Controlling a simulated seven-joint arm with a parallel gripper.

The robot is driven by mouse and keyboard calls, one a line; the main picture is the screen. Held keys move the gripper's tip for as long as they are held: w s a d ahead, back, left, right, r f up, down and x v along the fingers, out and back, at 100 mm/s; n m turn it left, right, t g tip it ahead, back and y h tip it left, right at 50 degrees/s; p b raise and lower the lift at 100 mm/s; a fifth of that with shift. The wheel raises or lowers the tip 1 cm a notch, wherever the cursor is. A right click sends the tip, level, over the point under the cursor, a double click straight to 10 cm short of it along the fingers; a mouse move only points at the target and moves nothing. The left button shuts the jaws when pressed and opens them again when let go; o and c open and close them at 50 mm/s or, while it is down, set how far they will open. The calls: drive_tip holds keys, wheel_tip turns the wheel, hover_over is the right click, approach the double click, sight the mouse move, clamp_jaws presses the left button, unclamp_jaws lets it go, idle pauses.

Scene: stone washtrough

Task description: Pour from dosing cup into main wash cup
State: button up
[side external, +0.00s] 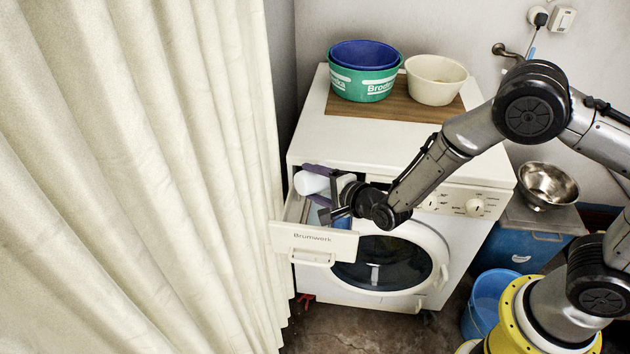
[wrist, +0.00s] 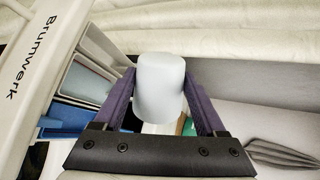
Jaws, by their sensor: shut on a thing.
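The white dosing cup (side external: 311,183) is held over the open detergent drawer (side external: 312,242) of the washing machine, and looks tipped on its side in the side view. My gripper (side external: 324,184) is shut on it; in the wrist view its purple fingers press both sides of the cup (wrist: 160,86). I cannot see the cup's opening or any contents. In the wrist view, blue compartments (wrist: 84,84) lie behind the drawer front (wrist: 38,52), left of the cup. I cannot tell which one is the main wash cup; my gripper partly hides the drawer inside.
The white washing machine (side external: 470,184) carries green and blue tubs (side external: 364,88) and a cream bowl (side external: 434,90) on a wooden board (side external: 385,112). A cream curtain (side external: 150,180) hangs close left of the drawer. A steel bowl (side external: 548,186) and blue bucket (side external: 488,300) stand right.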

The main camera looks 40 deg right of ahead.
drive_tip(key=shift+a+f+n+h, duration=0.25)
drive_tip(key=shift+n+h, duration=0.05)
drive_tip(key=shift+n, duration=0.2)
drive_tip(key=shift+a+f+n+h, duration=0.35)
drive_tip(key=shift+f+n+h, duration=0.2)
drive_tip(key=shift+n, duration=0.25)
drive_tip(key=shift+a+f+n+h, duration=0.2)
drive_tip(key=shift+n+h, duration=0.15)
drive_tip(key=shift+n, duration=0.35)
drive_tip(key=shift+a+h, duration=0.1)
drive_tip(key=shift+h, duration=0.2)
drive_tip(key=shift+a+r+n+h, duration=0.1)
drive_tip(key=shift+n+h, duration=0.4)
drive_tip(key=shift+n, duration=0.3)
